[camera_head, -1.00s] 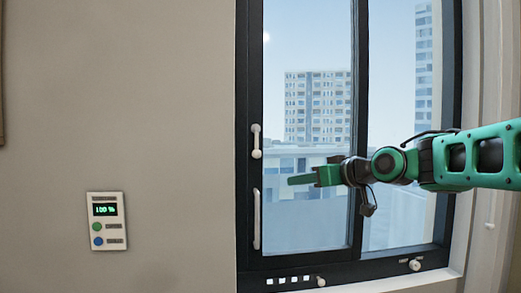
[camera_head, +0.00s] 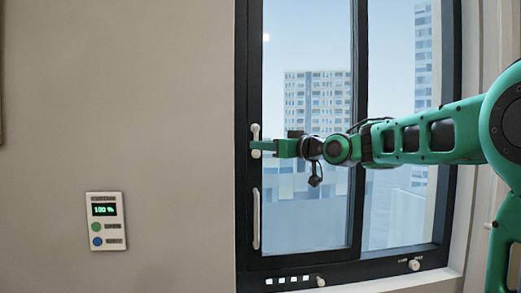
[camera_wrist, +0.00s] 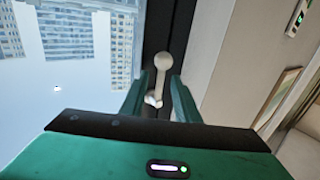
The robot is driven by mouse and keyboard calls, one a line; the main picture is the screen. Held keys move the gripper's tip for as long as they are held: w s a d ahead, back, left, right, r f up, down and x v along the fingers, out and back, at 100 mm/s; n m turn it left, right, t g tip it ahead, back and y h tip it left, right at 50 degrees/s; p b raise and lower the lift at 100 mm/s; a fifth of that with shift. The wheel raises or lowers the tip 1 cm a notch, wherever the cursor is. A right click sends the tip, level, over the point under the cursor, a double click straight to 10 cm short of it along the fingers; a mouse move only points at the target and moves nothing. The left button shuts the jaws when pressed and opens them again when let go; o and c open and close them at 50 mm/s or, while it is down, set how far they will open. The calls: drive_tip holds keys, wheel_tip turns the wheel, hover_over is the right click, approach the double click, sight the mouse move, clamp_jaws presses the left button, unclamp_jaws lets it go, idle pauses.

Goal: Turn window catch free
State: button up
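The white window catch (camera_head: 255,131) sits upright on the dark left frame of the window (camera_head: 243,200). My gripper (camera_head: 254,149) is at the catch's lower part, and its green fingers hide some of it in the head view. In the wrist view, the catch's rounded end (camera_wrist: 163,61) shows just beyond the fingertips. My gripper (camera_wrist: 160,78) is open there, with one finger on each side of the catch's shaft. A gap shows between the fingers. I cannot tell whether either finger touches the catch.
A long white pull handle (camera_head: 256,220) is on the same frame below the catch. A small wall panel (camera_head: 106,221) reads 100 %. White knobs (camera_head: 414,265) sit along the bottom frame. The wall (camera_head: 120,100) left of the window is mostly bare.

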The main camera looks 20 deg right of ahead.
drive_tip(key=shift+w+a, duration=0.25)
drive_tip(key=shift+w, duration=0.2)
clamp_jaws()
